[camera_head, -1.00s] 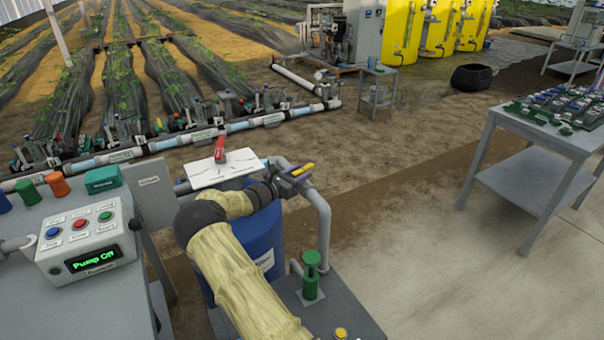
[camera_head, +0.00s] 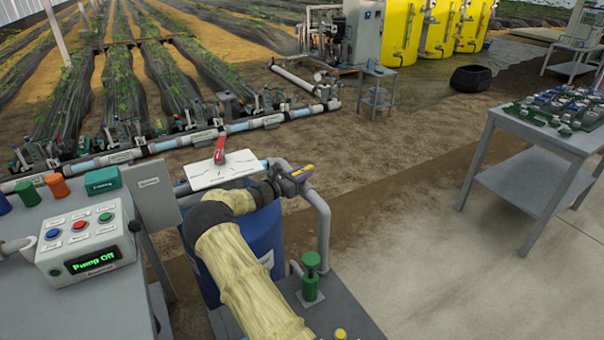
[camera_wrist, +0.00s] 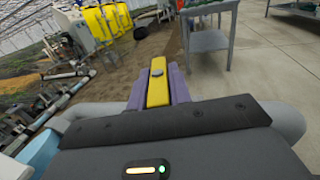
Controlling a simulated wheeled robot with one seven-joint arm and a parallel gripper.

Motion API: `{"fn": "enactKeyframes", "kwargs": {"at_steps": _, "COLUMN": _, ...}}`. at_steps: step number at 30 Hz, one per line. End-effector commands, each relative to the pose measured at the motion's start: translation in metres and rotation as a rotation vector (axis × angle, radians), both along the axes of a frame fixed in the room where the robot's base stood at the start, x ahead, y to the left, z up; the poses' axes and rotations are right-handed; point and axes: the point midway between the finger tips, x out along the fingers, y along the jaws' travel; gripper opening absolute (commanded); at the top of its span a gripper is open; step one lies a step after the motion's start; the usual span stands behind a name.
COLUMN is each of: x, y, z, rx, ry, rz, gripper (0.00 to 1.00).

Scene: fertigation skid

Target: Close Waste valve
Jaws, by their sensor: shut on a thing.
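A yellow valve lever (camera_head: 303,170) shows at the grey pipe beside the blue barrel (camera_head: 262,235) in the head view. My gripper (camera_head: 292,177) is at this lever. In the wrist view the yellow lever (camera_wrist: 157,82) lies lengthwise between the purple fingers of my gripper (camera_wrist: 157,92), which is shut on it. The valve body is hidden behind my gripper, and I cannot read a label naming it as the Waste valve.
A white board with a red lever (camera_head: 220,150) stands left of my gripper. A control box (camera_head: 90,240) reading "Pump Off" is at the left. A grey pipe (camera_head: 322,230) and a green-topped post (camera_head: 311,275) stand close by. A grey table (camera_head: 535,140) is at the right, with open floor between.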

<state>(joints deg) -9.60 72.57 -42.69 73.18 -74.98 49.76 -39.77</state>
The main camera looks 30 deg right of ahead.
Motion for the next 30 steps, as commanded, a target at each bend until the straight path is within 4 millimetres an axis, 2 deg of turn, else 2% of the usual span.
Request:
{"fn": "enactKeyframes", "kwargs": {"at_steps": 15, "x": 0.0006, "y": -0.0010, "z": 0.0003, "rx": -0.002, "ry": -0.002, "rz": -0.229, "gripper": 0.00}}
{"fn": "enactKeyframes", "kwargs": {"at_steps": 27, "x": 0.0001, "y": -0.0001, "z": 0.0012, "rx": 0.001, "ry": 0.001, "rz": -0.252, "gripper": 0.00}}
{"fn": "enactKeyframes", "kwargs": {"at_steps": 28, "x": 0.0002, "y": -0.0001, "z": 0.0012, "rx": 0.001, "ry": 0.001, "rz": -0.252, "gripper": 0.22}}
{"fn": "enactKeyframes", "kwargs": {"at_steps": 30, "x": 0.0002, "y": -0.0002, "z": 0.0011, "rx": 0.001, "ry": 0.001, "rz": -0.252, "gripper": 0.36}}
